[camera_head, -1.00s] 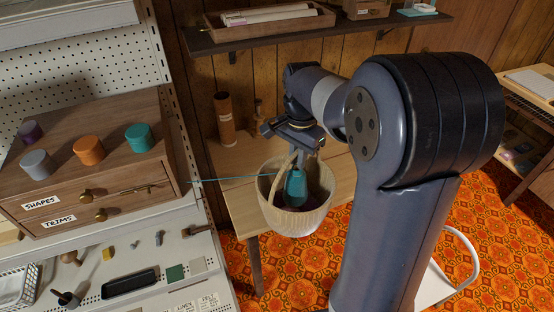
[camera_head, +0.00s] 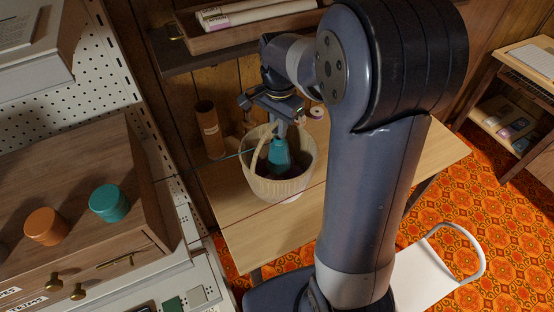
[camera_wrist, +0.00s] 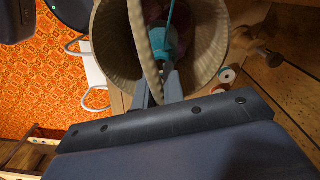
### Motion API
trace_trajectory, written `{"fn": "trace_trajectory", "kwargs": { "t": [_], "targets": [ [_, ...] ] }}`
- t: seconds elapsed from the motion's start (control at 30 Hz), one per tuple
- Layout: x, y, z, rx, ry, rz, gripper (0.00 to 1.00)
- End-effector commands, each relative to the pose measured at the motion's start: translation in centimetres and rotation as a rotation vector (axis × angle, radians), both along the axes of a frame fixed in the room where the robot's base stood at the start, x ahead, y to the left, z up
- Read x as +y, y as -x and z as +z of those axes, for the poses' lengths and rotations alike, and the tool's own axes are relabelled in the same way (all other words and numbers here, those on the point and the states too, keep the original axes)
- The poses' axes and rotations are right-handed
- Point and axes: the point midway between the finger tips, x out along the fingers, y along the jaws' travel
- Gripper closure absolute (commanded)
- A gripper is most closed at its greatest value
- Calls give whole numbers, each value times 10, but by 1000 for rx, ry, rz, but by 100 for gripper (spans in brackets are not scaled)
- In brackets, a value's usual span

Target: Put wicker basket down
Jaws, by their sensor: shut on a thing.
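The wicker basket (camera_head: 285,188) is pale and round with an arched handle. It is upright over the light wooden table (camera_head: 265,238) at the back wall. I cannot tell whether its bottom touches the tabletop. A teal object (camera_head: 279,155) and something dark are inside it. My gripper (camera_head: 281,122) is above the basket, shut on its handle. In the wrist view, my gripper (camera_wrist: 158,90) pinches the handle (camera_wrist: 142,35), with the open basket (camera_wrist: 112,48) beyond. The basket's underside is hidden.
A brown cylinder (camera_head: 210,128) stands left of the basket, and a small white-ended spool (camera_head: 317,112) behind it to the right. A wall shelf (camera_head: 200,55) is above. The drawer cabinet (camera_head: 75,215) is at left. The table's right part is clear.

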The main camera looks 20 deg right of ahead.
Motion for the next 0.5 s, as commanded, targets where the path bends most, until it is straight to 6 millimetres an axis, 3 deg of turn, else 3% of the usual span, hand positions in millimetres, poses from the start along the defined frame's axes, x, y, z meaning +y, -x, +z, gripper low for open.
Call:
{"fn": "trace_trajectory", "kwargs": {
  "t": [0.1, 0.5],
  "targets": [
    [0, 0, -20, 2, 0, 0, 100],
    [0, 0, -67, 1, 1, 1, 100]
  ]
}}
